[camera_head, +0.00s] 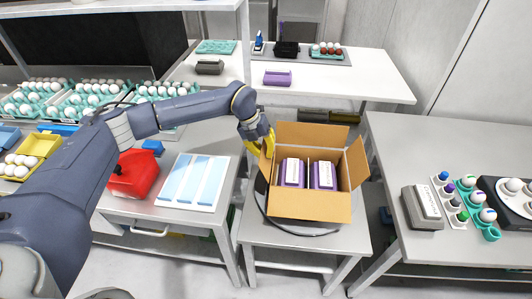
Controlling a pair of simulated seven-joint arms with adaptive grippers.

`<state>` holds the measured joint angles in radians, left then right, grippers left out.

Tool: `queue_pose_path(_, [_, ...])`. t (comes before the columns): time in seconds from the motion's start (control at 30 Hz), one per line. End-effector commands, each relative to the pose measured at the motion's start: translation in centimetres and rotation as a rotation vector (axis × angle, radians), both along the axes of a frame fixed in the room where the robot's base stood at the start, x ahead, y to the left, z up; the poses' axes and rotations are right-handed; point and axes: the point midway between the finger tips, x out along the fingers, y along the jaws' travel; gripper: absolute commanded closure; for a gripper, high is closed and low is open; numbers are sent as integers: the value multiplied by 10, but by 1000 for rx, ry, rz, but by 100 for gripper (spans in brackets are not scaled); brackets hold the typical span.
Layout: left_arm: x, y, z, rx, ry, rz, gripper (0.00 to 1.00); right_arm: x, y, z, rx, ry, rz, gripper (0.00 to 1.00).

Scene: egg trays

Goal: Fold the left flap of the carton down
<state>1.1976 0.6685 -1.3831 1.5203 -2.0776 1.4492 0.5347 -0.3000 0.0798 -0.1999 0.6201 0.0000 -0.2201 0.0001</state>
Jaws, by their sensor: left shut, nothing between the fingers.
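An open cardboard carton (310,207) stands on a small grey table in the middle, with two purple-and-white packs (291,173) inside. Its back flap (312,135) stands up and its right flap (356,163) leans outward. The left flap (265,168) stands up at the carton's left side, partly hidden by my gripper. My left gripper (268,144), with yellow fingers, is shut and empty at the top of the left flap, near the carton's back left corner. I cannot tell whether it touches the flap. My right gripper is not in view.
A red container (133,175) and a white tray with blue strips (193,181) lie on the left table. Egg trays (85,95) fill the back left. The floor gap lies between the carton's table and the right table.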

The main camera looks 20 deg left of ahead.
Motion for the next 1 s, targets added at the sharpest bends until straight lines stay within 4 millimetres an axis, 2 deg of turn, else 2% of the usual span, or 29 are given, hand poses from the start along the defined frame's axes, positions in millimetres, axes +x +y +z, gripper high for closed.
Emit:
queue_pose_path(0.27, [2, -9, 3, 121, 17, -4, 100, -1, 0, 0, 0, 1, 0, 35])
queue_pose_path(0.7, [5, -27, 5, 438, 66, -2, 100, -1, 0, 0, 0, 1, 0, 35])
queue_pose_path(1.0, [5, -33, 3, 568, 90, -1, 100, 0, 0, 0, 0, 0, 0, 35])
